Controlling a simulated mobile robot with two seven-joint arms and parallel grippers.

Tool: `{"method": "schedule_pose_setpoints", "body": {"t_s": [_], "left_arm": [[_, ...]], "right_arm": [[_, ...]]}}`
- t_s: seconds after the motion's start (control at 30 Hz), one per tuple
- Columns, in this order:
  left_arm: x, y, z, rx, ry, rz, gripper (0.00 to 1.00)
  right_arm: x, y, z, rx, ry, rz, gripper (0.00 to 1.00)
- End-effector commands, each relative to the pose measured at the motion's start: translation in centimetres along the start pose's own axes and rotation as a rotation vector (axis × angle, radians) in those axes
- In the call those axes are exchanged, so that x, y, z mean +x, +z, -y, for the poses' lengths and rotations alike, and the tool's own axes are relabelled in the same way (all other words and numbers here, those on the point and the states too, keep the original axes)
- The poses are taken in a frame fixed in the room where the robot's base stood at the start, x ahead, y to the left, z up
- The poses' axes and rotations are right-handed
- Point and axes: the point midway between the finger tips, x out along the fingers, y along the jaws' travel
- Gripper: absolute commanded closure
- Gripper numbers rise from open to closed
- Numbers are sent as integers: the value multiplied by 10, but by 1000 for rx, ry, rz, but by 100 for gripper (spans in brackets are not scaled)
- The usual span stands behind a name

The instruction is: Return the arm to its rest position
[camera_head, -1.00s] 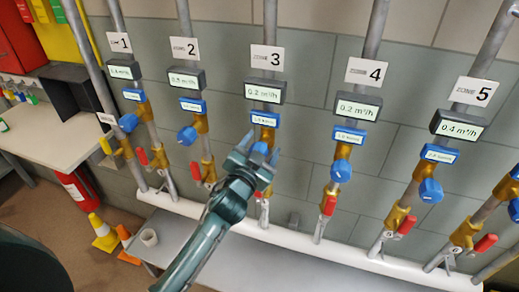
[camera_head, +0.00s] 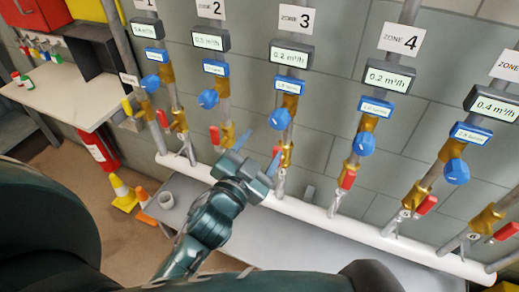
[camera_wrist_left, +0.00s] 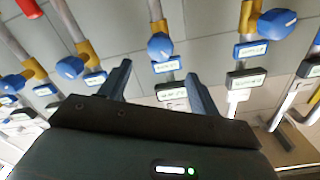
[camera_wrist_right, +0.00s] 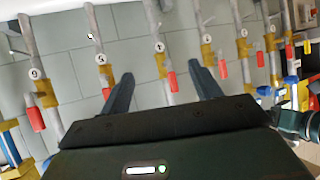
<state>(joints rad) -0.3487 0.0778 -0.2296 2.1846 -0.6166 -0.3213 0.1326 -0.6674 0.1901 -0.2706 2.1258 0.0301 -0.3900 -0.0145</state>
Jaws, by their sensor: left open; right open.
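My left gripper (camera_head: 259,150) is open and empty, in front of the lower pipes between zones 2 and 3. Its fingers, also in the left wrist view (camera_wrist_left: 158,72), are spread with nothing between them. The blue knob (camera_head: 279,119) of zone 3 shows above the fingertips, apart from them in the picture. The red lever (camera_head: 276,160) of zone 3 appears just behind the fingers; I cannot tell the gap. My right gripper is outside the head view. In the right wrist view my right gripper (camera_wrist_right: 160,72) is open and empty, facing pipes with red levers.
A white horizontal pipe (camera_head: 310,211) runs along the wall's foot above a grey bench (camera_head: 285,246). At left are a worktable (camera_head: 62,88), a fire extinguisher (camera_head: 98,148) and a yellow cone (camera_head: 122,193).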

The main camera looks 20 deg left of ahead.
Motion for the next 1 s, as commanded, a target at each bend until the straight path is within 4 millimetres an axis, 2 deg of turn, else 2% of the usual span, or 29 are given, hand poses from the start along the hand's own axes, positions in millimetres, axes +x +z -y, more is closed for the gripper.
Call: {"method": "schedule_pose_setpoints", "body": {"t_s": [0.37, 0.47, 0.57, 0.7, 0.8, 0.9, 1.0], "left_arm": [[0, 0, 0, 0, 0, 0, 37], [-4, 8, -5, -18, 22, 27, 37], [-21, 35, -24, -86, 97, 122, 37], [-68, 85, -61, -231, 232, 315, 37], [-101, 111, -82, -321, 302, 431, 37], [-124, 126, -94, -381, 342, 502, 37], [-133, 132, -100, -406, 358, 530, 37]], "right_arm": [[0, 1, 0, 3, 2, 3, 37], [-2, 0, 0, 5, 4, 7, 37], [-5, -3, -2, 7, 10, 18, 37], [-10, -5, -7, 16, 28, 42, 37], [-12, -2, -9, 24, 36, 59, 37], [-12, 0, -10, 27, 41, 71, 37], [-12, 5, -12, 28, 45, 80, 37]]}}
